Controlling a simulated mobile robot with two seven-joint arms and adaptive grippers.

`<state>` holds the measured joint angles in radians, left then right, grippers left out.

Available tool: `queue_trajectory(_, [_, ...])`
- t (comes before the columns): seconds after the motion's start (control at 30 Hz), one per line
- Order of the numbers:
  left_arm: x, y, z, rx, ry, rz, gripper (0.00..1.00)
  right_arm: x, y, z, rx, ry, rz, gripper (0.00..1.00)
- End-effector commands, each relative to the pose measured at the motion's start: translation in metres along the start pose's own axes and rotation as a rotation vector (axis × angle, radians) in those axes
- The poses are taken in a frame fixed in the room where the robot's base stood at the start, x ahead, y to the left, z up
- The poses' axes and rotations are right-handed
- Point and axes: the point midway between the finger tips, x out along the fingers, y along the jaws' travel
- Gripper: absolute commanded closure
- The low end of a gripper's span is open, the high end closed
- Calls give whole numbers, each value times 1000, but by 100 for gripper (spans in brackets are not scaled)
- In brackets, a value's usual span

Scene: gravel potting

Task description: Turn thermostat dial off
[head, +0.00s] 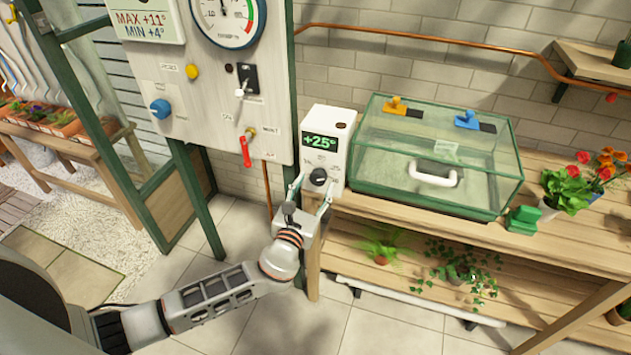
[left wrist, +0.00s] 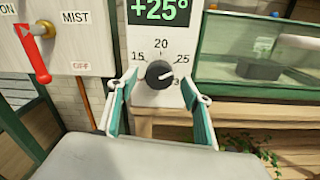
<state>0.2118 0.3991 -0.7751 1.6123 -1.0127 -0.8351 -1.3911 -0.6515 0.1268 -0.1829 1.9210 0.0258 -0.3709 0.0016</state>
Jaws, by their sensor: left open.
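The white thermostat box (head: 327,150) stands at the left end of the wooden bench. Its green display (head: 321,142) reads +25°. Its black dial (head: 319,177) sits below the display and also shows in the left wrist view (left wrist: 159,74), with the scale marks 15, 20 and 25 around it. The dial's white pointer line points to the right, near or just below the 25 mark. My left gripper (head: 311,194) is open in front of the dial. In the left wrist view its fingers (left wrist: 160,98) stand either side of the dial, apart from it. My right gripper is out of view.
A glass tank (head: 435,155) with green edges stands right of the thermostat on the bench (head: 400,208). A control panel (head: 205,85) with a red lever (head: 246,148) and blue knob (head: 160,108) is to the left. Potted flowers (head: 567,188) stand at the right.

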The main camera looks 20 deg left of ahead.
Motion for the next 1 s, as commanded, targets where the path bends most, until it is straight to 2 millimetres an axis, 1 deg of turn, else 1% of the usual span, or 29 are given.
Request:
queue_trajectory(0.03, [7, 0, 0, 0, -1, 0, 50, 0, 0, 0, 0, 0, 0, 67])
queue_trajectory(0.1, [13, 0, 0, 0, 0, 1, 50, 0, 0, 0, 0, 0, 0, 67])
queue_trajectory(0.2, [19, 0, 0, -2, 0, 0, 50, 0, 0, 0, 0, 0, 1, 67])
queue_trajectory(0.5, [21, 0, -1, -3, 2, 0, 50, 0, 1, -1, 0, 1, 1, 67])
queue_trajectory(0.57, [21, 0, -1, -3, 2, 0, 66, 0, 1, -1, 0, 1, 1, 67])
queue_trajectory(0.6, [21, 0, -1, -3, 2, 0, 76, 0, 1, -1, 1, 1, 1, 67])
queue_trajectory(0.63, [21, 0, -1, -3, 2, 0, 84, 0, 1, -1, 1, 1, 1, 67])
queue_trajectory(0.67, [21, 0, -1, -3, 2, 0, 89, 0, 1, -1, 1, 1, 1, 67])
queue_trajectory(1.0, [21, -1, -1, -30, 2, -1, 89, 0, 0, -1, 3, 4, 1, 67])
